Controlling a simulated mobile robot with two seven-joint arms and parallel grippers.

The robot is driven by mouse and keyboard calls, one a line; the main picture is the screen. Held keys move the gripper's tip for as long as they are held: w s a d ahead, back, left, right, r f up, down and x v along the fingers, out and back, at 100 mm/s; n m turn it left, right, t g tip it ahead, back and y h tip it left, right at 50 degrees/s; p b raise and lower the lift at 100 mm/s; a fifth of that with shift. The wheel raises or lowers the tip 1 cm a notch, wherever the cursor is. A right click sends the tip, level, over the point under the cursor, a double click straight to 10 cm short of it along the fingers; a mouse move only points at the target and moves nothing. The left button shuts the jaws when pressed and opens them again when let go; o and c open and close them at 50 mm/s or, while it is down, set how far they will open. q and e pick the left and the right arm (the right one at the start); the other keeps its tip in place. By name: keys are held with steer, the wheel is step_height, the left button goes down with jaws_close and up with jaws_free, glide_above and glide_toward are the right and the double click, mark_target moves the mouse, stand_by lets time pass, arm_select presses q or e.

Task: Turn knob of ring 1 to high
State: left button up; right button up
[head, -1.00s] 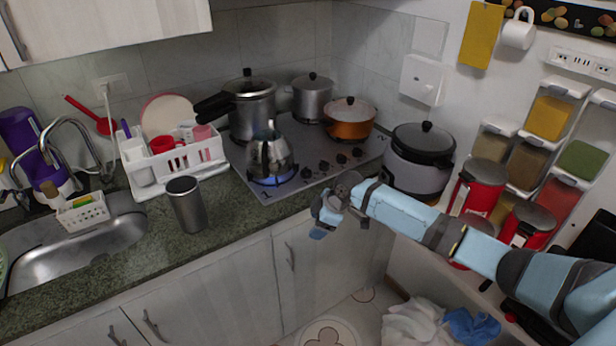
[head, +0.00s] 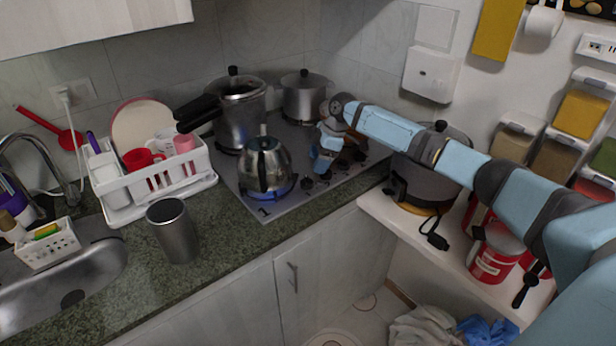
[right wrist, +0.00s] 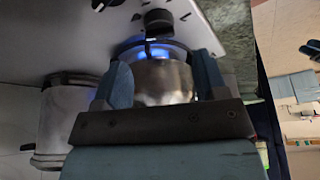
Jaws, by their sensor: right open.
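The stove (head: 255,200) has a "1" at its front left corner. A steel kettle (head: 264,165) sits on the lit burner there, with blue flame below. Several black knobs line the stove's right part; the nearest (head: 307,183) is just in front of my right gripper (head: 322,163). My right gripper is open and empty, pointing down over the knob row, and its arm hides some knobs. In the right wrist view, a black knob (right wrist: 158,20) shows beyond the fingertips, in line with the gap between the fingers, apart from them. My left gripper is not in view.
A pressure cooker (head: 238,112) and a steel pot (head: 304,98) stand at the stove's back. A rice cooker (head: 412,185) is right of the stove, partly behind my arm. A grey cup (head: 173,230) and a white dish rack (head: 150,188) are on the left counter.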

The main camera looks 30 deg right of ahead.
mark_target(308, 179)
steer(key=x, duration=0.6)
steer(key=shift+w+a+f, duration=0.1)
steer(key=shift+a+f, duration=0.1)
steer(key=shift+f, duration=0.15)
